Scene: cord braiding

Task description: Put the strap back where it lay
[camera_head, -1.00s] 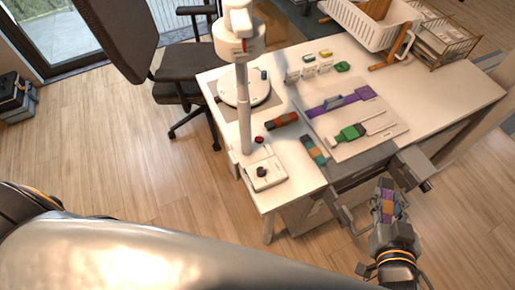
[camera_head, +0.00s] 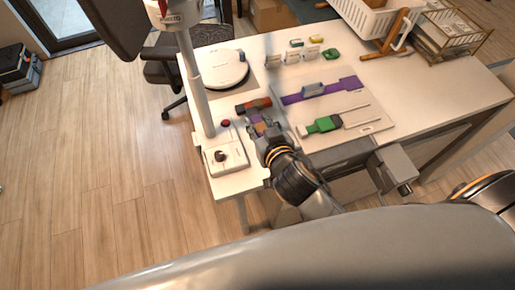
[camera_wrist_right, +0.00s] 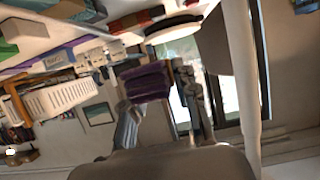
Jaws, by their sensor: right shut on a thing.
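The strap (camera_head: 263,127) is a small rolled bundle, purple with some orange. My right gripper (camera_head: 259,132) is shut on it above the front left part of the table, beside the red and orange roll. In the right wrist view the strap shows as a purple bundle (camera_wrist_right: 147,82) between the two fingers. Whether it touches the table cannot be told. My left gripper is not in view.
A red and orange roll (camera_head: 254,105) lies just behind the gripper. A white box with a dark knob (camera_head: 222,157) and a pole (camera_head: 193,85) stand to its left. A white basket (camera_head: 375,18) stands at the back. The table's right part (camera_head: 450,85) is clear.

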